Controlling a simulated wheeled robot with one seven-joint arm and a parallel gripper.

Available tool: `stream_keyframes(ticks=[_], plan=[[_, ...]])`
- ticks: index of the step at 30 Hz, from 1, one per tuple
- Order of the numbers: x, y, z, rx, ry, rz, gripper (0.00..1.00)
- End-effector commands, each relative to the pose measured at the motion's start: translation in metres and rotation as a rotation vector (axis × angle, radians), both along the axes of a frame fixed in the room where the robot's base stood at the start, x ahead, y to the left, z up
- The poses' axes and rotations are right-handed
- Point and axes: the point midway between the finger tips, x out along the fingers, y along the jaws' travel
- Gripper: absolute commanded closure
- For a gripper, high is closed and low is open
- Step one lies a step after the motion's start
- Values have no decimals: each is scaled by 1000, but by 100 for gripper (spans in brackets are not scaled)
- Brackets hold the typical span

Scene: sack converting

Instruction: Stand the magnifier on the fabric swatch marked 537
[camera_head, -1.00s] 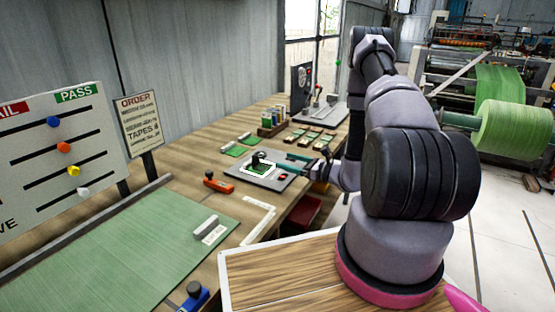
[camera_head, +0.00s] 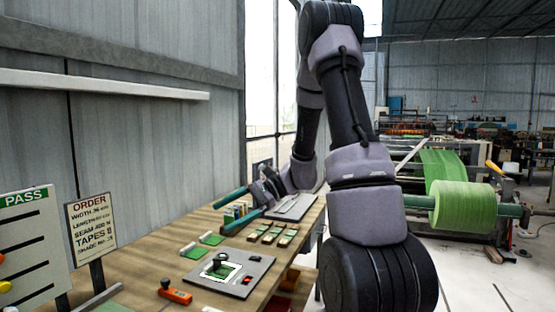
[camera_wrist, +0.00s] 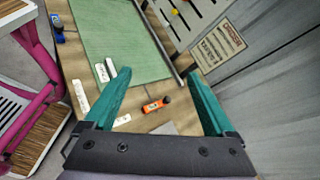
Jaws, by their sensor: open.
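A small black upright piece with a rounded top, which looks like the magnifier (camera_head: 219,262), stands on a green square with a white border (camera_head: 234,274) on a grey board (camera_head: 255,266). No number can be read on this square. Two other green swatches with pale rolls or blocks at their edge, a nearer one (camera_head: 195,253) and a farther one (camera_head: 212,239), lie behind the board. My gripper (camera_head: 220,218) is open and empty, above the bench and apart from the black piece. Its teal fingers are spread in the wrist view (camera_wrist: 157,78), with nothing held between them.
An orange-red tool (camera_head: 174,291) lies in front of the board; it also shows in the wrist view (camera_wrist: 155,105). Several small labelled pieces (camera_head: 272,233) lie right of the swatches. An order sign (camera_head: 91,225) stands at left.

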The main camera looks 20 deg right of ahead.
Motion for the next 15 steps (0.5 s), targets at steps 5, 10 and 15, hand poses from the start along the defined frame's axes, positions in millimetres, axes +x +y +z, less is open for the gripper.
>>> stream_keyframes(ticks=[5,10,15], plan=[[-41,2,36,-217,-146,139,11],[-75,-8,62,-434,-299,230,11],[-102,-24,87,-651,-472,280,11]])
